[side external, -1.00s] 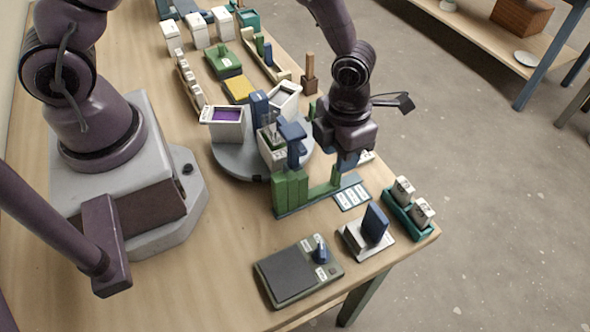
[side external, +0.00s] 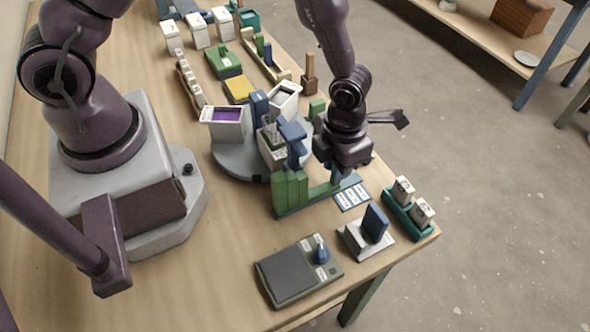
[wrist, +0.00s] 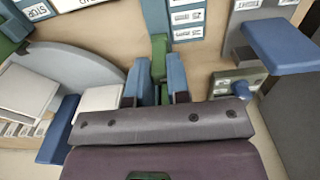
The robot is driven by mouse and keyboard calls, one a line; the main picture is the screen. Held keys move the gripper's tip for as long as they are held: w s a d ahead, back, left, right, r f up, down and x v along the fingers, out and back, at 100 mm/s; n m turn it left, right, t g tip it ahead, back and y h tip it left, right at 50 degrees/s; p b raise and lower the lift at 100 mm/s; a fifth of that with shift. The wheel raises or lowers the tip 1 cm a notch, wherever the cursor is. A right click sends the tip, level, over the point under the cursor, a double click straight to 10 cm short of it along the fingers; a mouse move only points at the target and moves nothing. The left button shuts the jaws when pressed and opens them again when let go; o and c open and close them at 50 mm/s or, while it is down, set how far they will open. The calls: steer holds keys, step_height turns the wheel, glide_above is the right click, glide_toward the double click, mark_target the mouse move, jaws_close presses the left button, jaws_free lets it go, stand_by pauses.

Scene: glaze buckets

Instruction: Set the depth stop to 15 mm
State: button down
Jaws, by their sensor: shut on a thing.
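The depth stop stand is a blue-green base with green blocks (side external: 290,192) at its left end and a blue upright behind them. My gripper (side external: 338,174) is low over the right part of the base. In the wrist view my gripper (wrist: 160,88) has its blue fingers shut on a narrow green upright piece (wrist: 158,58), the stop, which is mostly hidden in the side view. A blue card with white labels (side external: 352,197) lies beside the base. In the wrist view the labels (wrist: 187,18) appear upside down. The stop's exact setting cannot be read.
A grey turntable (side external: 232,158) with white buckets stands just behind the stand. A grey-white holder with a blue plate (side external: 374,224), a teal rack (side external: 402,212) with white pieces and a dark green scale-like device (side external: 295,275) stand in front. Bare table lies left of the device.

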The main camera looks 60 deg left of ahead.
steer(key=shift+w, duration=2.05)
steer(key=c, duration=1.2)
jaws_free()
steer(key=shift+o, duration=0.2)
steer(key=shift+r, duration=0.15)
step_height(320, 180, up, 7)
